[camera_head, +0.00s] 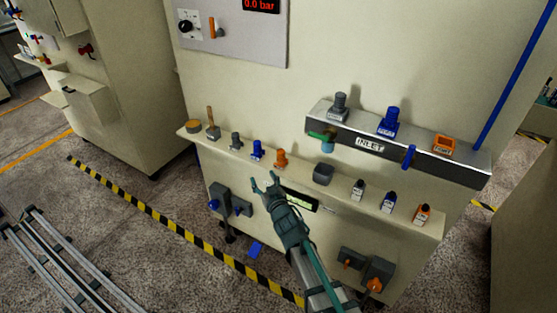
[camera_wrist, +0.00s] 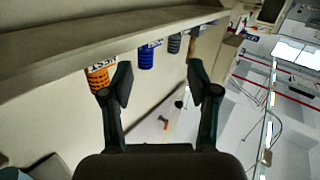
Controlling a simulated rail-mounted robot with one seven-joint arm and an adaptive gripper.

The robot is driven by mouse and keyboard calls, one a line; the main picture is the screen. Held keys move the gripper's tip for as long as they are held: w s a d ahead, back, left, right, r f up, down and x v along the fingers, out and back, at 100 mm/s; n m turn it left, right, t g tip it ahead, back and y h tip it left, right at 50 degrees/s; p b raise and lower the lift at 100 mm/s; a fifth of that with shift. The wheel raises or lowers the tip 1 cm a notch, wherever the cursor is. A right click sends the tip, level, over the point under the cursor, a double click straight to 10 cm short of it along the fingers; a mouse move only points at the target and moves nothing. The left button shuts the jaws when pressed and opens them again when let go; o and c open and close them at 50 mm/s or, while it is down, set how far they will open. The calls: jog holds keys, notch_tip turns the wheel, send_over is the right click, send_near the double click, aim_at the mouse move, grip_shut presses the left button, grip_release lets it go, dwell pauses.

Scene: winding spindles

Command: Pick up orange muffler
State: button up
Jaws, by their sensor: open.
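The orange muffler (camera_head: 281,158) stands upright on the cream ledge of the machine, right of a blue one (camera_head: 257,150) and a grey one (camera_head: 236,141). My gripper (camera_head: 265,182) is in front of and a little below the ledge edge in the head view. Its fingers (camera_wrist: 160,80) are apart with nothing between them in the wrist view.
A dark grey block (camera_head: 323,174) stands right of the orange muffler on the ledge (camera_head: 300,174). Small grey, blue and orange labelled items (camera_head: 388,202) stand further right. Above is a metal INLET bar (camera_head: 420,156) with fittings. Valves (camera_head: 375,275) project below the ledge.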

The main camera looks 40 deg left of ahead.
aim_at(282, 157)
jog(key=w+d+r+m+t, duration=0.2)
jog(key=w+d+r+m, duration=0.15)
jog(key=d, duration=0.45)
jog(key=shift+n+h, duration=0.35)
jog(key=shift+h, duration=0.05)
jog(key=p+x, duration=0.1)
jog(key=x, duration=0.2)
jog(key=p+x, duration=0.1)
jog(key=x, duration=0.3)
jog(key=r+p+x, duration=0.1)
jog(key=x, duration=0.3)
jog(key=shift+w+d+r, duration=0.1)
jog(key=shift+w, duration=0.05)
jog(key=c, duration=1.1)
jog(key=shift+r, duration=0.1)
